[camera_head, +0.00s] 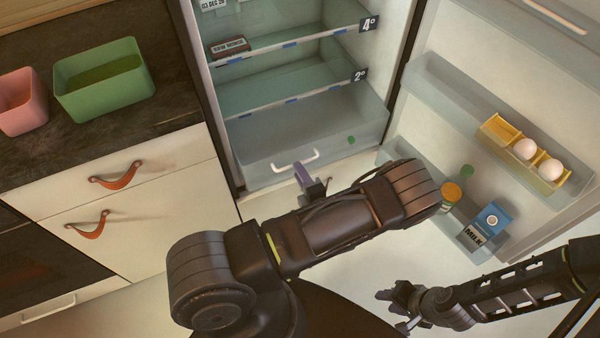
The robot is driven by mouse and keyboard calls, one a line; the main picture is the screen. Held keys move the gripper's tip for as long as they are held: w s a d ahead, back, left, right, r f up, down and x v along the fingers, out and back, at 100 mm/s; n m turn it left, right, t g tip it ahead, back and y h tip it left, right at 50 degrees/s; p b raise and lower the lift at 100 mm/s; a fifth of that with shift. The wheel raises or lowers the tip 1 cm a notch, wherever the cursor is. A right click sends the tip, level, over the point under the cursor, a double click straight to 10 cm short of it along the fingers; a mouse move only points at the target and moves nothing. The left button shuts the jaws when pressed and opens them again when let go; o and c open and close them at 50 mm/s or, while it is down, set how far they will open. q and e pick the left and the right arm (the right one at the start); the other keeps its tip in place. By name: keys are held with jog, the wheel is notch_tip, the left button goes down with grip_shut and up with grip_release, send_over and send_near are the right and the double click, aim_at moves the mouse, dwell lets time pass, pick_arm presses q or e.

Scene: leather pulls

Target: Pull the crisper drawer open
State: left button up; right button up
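The clear crisper drawer (263,172) is at the bottom of the open fridge, below the glass shelves. Its white bar handle (296,160) is on the drawer front. My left gripper (304,176) is just below the handle in the picture, with a purple-grey finger reaching up close to it. Whether it touches the handle, or is open or shut, I cannot tell, as my forearm hides part of it. My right gripper (390,294) is low at the right, away from the drawer and seemingly empty. Its finger gap is unclear.
The open fridge door (540,90) stands at the right, with eggs (525,149), a jar (451,195) and a blue carton (490,218) in its bins. At the left are cabinet drawers with leather pulls (117,177), and green (105,80) and pink (20,100) tubs on the counter.

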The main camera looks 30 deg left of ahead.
pick_arm(q)
jog(key=shift+o, duration=0.3)
jog(key=v, duration=0.7)
jog(key=shift+s+d+b, duration=0.2)
jog(key=shift+d+b, duration=0.1)
jog(key=shift+r, duration=0.1)
